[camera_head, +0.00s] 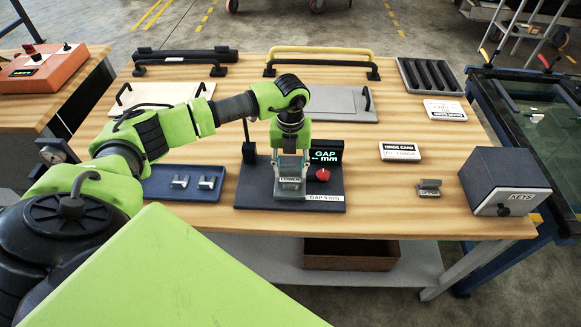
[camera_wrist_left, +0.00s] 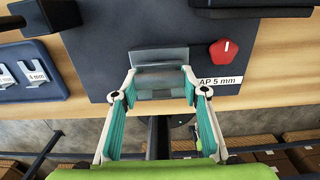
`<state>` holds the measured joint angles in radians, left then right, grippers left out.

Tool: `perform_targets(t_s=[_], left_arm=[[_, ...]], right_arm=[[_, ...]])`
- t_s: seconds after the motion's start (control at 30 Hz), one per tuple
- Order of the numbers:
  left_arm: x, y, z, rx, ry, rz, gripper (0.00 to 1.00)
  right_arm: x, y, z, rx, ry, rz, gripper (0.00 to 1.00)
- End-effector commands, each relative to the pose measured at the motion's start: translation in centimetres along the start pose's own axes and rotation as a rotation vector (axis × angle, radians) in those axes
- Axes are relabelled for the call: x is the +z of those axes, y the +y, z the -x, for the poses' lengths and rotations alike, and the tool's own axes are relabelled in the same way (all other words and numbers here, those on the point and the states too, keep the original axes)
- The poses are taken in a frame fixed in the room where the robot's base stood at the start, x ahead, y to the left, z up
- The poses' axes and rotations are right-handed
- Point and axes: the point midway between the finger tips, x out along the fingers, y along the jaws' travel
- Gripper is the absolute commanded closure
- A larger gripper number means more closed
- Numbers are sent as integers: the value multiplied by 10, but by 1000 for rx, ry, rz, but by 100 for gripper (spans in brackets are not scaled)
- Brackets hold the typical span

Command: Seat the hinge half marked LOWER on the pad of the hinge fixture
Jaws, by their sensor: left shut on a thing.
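The dark hinge fixture (camera_head: 250,192) stands at the table's front middle, with a "GAP -- mm" display (camera_head: 326,154) and a red knob (camera_head: 323,174). My left gripper (camera_head: 291,172) is over its base, pointing down. It is shut on the grey hinge half marked LOWER (camera_head: 290,180), whose label faces front. In the left wrist view the fingertips (camera_wrist_left: 161,74) hold the grey part (camera_wrist_left: 160,82) at both sides. A grey block (camera_wrist_left: 158,57) shows just beyond it. The pad is mostly hidden; I cannot tell whether the part touches it. My right gripper is not in view.
The other hinge half, with a label (camera_head: 429,190), lies to the right, near a KEYS box (camera_head: 508,180). A blue tray (camera_head: 180,190) with small gauge pieces is left of the fixture. Panels and handles fill the back.

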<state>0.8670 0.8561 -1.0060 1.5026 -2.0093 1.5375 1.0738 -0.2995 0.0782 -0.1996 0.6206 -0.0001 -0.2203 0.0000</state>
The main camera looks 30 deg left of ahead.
Motion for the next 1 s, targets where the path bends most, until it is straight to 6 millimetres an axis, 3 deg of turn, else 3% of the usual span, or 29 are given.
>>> perform_targets(t_s=[1.0], left_arm=[[0,0,-6,-1,0,0,89]], right_arm=[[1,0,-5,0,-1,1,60]])
